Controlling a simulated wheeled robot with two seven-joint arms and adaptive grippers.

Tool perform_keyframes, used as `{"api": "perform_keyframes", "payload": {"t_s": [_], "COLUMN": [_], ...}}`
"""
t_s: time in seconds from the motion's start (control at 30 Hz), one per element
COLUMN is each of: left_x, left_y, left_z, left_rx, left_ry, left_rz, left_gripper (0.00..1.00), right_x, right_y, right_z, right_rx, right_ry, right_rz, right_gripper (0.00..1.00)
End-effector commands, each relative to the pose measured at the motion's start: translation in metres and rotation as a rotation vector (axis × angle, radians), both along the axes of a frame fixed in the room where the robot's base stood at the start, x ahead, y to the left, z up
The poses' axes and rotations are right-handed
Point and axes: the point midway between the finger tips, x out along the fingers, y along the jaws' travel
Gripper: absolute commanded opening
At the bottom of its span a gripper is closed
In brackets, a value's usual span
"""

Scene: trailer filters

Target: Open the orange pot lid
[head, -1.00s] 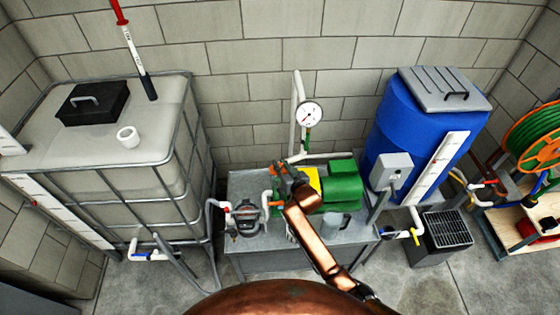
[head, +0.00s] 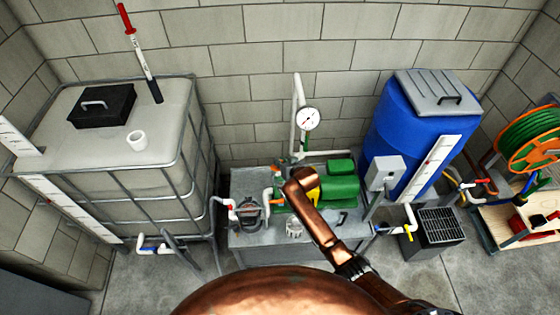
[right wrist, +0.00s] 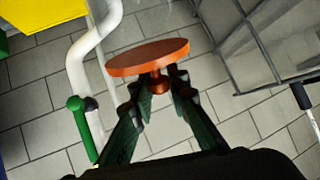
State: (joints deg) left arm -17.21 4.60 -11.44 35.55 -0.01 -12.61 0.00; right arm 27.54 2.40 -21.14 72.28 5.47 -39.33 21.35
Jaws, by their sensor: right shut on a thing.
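The orange lid (right wrist: 148,57) is a round disc with a small knob under it in the right wrist view. My right gripper (right wrist: 160,84) is shut on that knob, with a dark green finger on each side. The lid is tilted and shows against the wall, with no pot touching it in that view. In the head view my copper right arm reaches over the grey bench and mostly hides the gripper and lid. A grey vessel (head: 249,214), perhaps the pot, sits on the bench left of the arm. My left gripper is not in view.
A green pump (head: 341,190) stands right of my arm, with a pressure gauge (head: 308,118) on a white pipe behind it. A caged tank (head: 125,180) is at left, a blue barrel (head: 405,130) at right. A small pale basket-like thing (head: 294,228) sits at the bench front.

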Motion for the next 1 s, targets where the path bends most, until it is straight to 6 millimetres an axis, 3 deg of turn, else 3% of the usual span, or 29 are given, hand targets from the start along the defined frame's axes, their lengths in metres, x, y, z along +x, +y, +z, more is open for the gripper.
{"api": "perform_keyframes", "payload": {"t_s": [0.2, 0.23, 0.5, 0.83, 1.0], "left_x": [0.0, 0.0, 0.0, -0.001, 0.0], "left_y": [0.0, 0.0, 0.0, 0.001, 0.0], "left_z": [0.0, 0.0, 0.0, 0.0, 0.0], "left_rx": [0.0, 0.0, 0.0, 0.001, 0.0], "left_ry": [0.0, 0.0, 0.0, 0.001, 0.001], "left_rz": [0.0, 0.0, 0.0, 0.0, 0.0], "left_gripper": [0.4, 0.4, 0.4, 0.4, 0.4], "right_x": [0.0, 0.0, 0.0, -0.002, -0.013], "right_y": [0.0, 0.0, 0.0, -0.001, -0.006], "right_z": [0.001, 0.001, 0.001, 0.001, 0.009], "right_rx": [0.001, 0.001, 0.001, 0.001, 0.001], "right_ry": [-0.002, -0.002, -0.002, -0.002, -0.002], "right_rz": [0.0, 0.0, 0.0, 0.0, -0.001], "right_gripper": [0.0, 0.16, 0.34, 0.34, 0.34]}}
